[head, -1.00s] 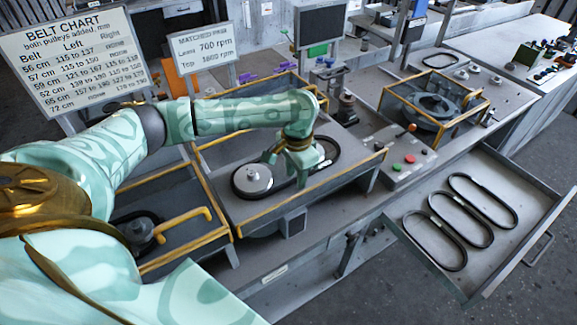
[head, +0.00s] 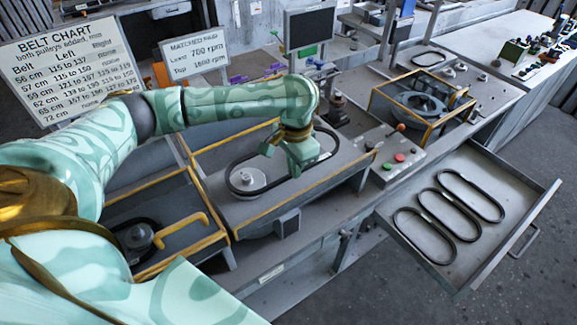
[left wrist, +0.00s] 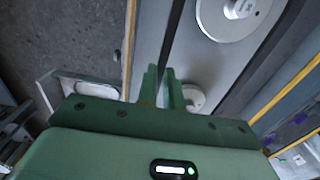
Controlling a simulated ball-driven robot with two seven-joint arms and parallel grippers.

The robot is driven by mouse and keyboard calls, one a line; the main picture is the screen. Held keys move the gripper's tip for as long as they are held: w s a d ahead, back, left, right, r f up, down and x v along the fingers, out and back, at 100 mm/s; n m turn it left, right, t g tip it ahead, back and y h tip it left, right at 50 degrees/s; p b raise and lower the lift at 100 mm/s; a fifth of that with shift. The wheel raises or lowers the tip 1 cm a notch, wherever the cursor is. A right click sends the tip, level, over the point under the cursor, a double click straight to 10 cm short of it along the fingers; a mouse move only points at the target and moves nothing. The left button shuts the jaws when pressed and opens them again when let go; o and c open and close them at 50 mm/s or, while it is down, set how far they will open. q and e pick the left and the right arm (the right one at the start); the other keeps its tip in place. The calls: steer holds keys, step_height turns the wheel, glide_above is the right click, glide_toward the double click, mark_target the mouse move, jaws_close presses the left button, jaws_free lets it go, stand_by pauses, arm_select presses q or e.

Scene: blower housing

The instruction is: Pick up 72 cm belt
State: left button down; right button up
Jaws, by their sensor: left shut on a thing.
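A black belt (head: 231,170) forms a long loop in the middle open housing (head: 262,213). Its left end curves around a pale round pulley (head: 251,179), and its right end shows beyond my gripper. No length mark is readable on it. My left gripper (head: 290,168) is over the middle of the loop and is shut on the belt. In the left wrist view, the two fingers (left wrist: 164,88) are close together, with a dark belt strand (left wrist: 173,35) running from them and pulleys to the right. My right gripper is out of view.
Three black belts (head: 425,236) lie in the open drawer (head: 478,160) at right. The left housing (head: 165,258) has a yellow handle. A yellow-edged guard (head: 405,100), control panel (head: 385,175) and belt chart (head: 70,65) surround the bench.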

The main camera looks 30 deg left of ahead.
arm_select(q)
steer(key=s+d+r+p, duration=0.5)
steer(key=d+r+p, duration=0.5)
steer(key=r+p, duration=0.1)
steer(key=shift+d+r, duration=0.25)
steer(key=shift+r, duration=0.35)
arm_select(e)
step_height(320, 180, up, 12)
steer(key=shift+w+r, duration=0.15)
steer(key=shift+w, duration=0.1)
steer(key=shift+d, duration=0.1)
